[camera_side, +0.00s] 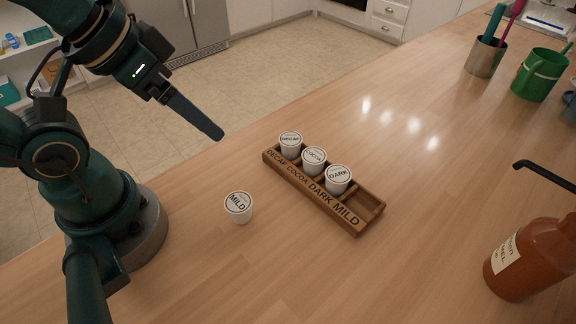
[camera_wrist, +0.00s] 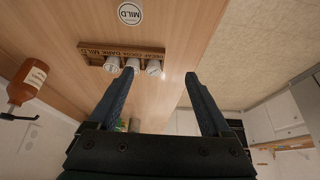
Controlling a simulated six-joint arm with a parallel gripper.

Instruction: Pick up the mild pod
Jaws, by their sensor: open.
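The mild pod (camera_side: 239,207) is a white cup with a round lid marked MILD. It stands alone on the wooden counter, left of the wooden rack in the side view. In the wrist view the mild pod (camera_wrist: 129,13) is at the top edge. The rack (camera_side: 318,194) has labelled slots and holds the decaf pod (camera_side: 290,144), the cocoa pod (camera_side: 313,160) and the dark pod (camera_side: 338,179); its MILD slot is empty. My gripper (camera_side: 217,134) is raised in the air, above and away from the mild pod. In the wrist view my gripper (camera_wrist: 157,78) has its fingers apart with nothing between them.
An orange-brown pump bottle (camera_side: 530,258) stands at the right. A green mug (camera_side: 540,75) and a metal cup (camera_side: 486,56) with utensils stand at the back right. The counter around the mild pod is clear.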

